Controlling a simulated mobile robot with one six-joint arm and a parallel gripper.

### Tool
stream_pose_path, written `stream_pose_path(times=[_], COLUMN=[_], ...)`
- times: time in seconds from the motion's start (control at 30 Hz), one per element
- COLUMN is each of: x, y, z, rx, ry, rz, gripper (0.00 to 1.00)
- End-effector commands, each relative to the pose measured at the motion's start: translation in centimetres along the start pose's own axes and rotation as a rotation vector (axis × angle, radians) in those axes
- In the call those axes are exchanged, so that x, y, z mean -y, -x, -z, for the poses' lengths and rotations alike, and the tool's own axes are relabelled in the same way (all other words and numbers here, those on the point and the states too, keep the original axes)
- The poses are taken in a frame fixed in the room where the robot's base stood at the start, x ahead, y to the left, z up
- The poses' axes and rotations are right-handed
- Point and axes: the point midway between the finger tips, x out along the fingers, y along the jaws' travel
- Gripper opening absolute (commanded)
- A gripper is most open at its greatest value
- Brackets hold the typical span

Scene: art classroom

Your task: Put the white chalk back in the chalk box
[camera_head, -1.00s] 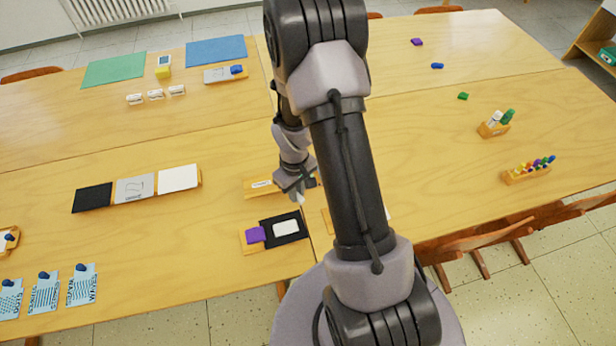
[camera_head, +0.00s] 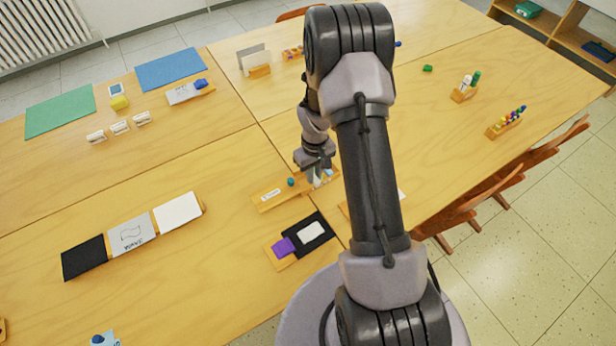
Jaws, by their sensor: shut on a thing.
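A long, low wooden box with a white label (camera_head: 268,198) lies on the table near the middle; I take it for the chalk box. A small teal piece (camera_head: 291,182) shows at its back edge. My gripper (camera_head: 318,180) points down over the box's right end, its fingers close together. A small white piece, seemingly the white chalk (camera_head: 317,183), shows at the fingertips. The fingers and my arm hide part of the box's right end, and I cannot tell whether the chalk touches it.
In front of the box lie a black card with a white block (camera_head: 311,232) and a purple block (camera_head: 284,247) on a wooden tray. A marker holder (camera_head: 505,124) and a smaller holder (camera_head: 464,94) stand at right.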

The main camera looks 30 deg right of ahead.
Motion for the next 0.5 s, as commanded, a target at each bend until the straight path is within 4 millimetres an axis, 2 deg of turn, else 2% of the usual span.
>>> stream_pose_path(times=[0.1, 0.2, 0.27, 0.4, 0.5], x=[0.3, 0.5, 0.5, 0.5, 0.5], y=[-0.4, -0.5, -1.1, -3.8, -3.9], z=[2.1, 2.9, 2.9, 2.9, 3.0], rx=[-0.001, -0.001, 0.001, 0.002, 0.000], ry=[0.000, -0.001, -0.001, -0.001, -0.001], rz=[0.000, 0.000, 0.001, 0.001, 0.000], gripper=[0.00, 0.00, 0.00, 0.00, 0.00])
